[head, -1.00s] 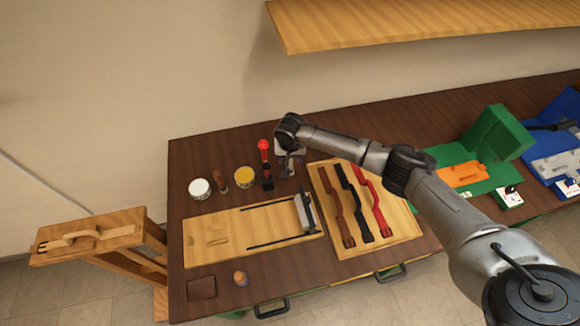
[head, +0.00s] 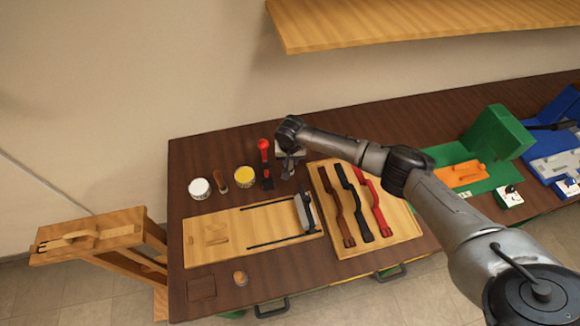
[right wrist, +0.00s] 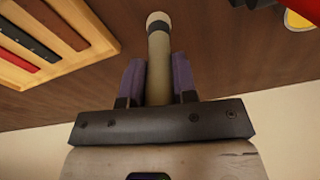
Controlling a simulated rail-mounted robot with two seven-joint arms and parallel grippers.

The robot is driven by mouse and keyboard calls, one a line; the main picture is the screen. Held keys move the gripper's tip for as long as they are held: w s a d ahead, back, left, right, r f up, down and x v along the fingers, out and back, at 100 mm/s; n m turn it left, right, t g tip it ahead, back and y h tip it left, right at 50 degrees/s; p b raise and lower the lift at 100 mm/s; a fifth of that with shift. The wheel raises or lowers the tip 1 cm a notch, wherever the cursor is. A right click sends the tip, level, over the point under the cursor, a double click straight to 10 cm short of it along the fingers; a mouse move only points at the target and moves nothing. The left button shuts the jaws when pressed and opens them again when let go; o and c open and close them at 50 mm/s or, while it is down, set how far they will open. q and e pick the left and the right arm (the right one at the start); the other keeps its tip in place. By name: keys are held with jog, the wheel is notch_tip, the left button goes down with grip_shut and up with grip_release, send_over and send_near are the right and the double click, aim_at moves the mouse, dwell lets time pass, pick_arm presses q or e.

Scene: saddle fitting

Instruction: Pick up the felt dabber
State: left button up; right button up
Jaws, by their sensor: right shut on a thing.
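My right gripper (head: 288,170) is at the back of the brown table, just right of a red-knobbed tool. In the right wrist view its two purple-grey fingers (right wrist: 158,72) are shut on the felt dabber (right wrist: 158,50), a tan round stick with a pale tip. The dabber points away from the palm, and its lower part is hidden between the fingers. In the head view the dabber cannot be made out behind my gripper. My left gripper is not in view.
The red-knobbed tool (head: 264,150), a yellow pot (head: 245,177), a brown-handled tool (head: 220,181) and a white pot (head: 199,189) stand left of my gripper. A wooden board (head: 200,240) with a clamp and a strap tray (head: 402,226) lie in front.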

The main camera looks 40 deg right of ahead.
jog(key=shift+r, duration=5.05)
jog(key=shift+d, duration=0.1)
